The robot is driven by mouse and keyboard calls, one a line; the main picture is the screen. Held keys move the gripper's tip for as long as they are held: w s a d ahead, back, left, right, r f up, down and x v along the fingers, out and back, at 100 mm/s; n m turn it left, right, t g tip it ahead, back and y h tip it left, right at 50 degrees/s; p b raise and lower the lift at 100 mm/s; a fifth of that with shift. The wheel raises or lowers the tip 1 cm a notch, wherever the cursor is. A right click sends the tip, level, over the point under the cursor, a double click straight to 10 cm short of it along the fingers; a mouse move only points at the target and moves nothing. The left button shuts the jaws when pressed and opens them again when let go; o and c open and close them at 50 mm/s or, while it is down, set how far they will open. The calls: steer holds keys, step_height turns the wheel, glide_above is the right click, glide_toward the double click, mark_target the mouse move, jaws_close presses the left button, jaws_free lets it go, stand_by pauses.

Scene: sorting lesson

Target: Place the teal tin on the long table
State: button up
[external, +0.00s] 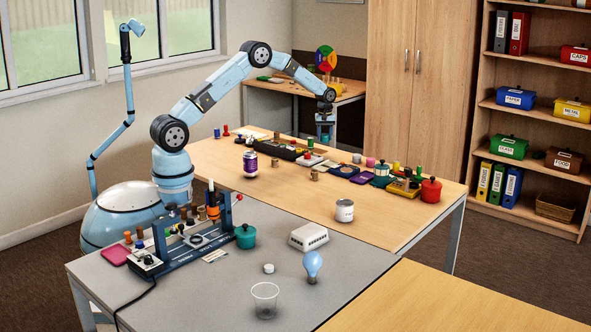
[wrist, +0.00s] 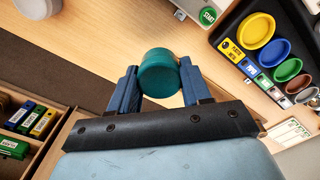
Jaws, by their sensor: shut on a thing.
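The teal tin (wrist: 160,76) is a short round tin, held between the two blue fingers of my gripper (wrist: 158,84) in the wrist view. In the external view my gripper (external: 325,130) points down near the far edge of the long wooden table (external: 290,195). The tin is too small there to make out clearly. In the wrist view pale wood and dark carpet lie below the tin; its height above them is hard to tell.
Several small items crowd the long table's far side. A purple can (external: 250,164) and a white-labelled tin (external: 344,211) stand nearer. Bare wood lies between them. A black tray with coloured ovals (wrist: 275,50) is right in the wrist view. A grey table (external: 215,285) is in front.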

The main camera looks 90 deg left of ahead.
glide_above(330, 155)
steer(key=f, duration=0.4)
steer(key=shift+w+a+f, duration=0.2)
steer(key=shift+a+f, duration=0.05)
steer(key=shift+f, duration=1.55)
steer(key=shift+f, duration=0.1)
steer(key=o, duration=1.1)
steer(key=shift+c, duration=0.2)
step_height(330, 155, up, 12)
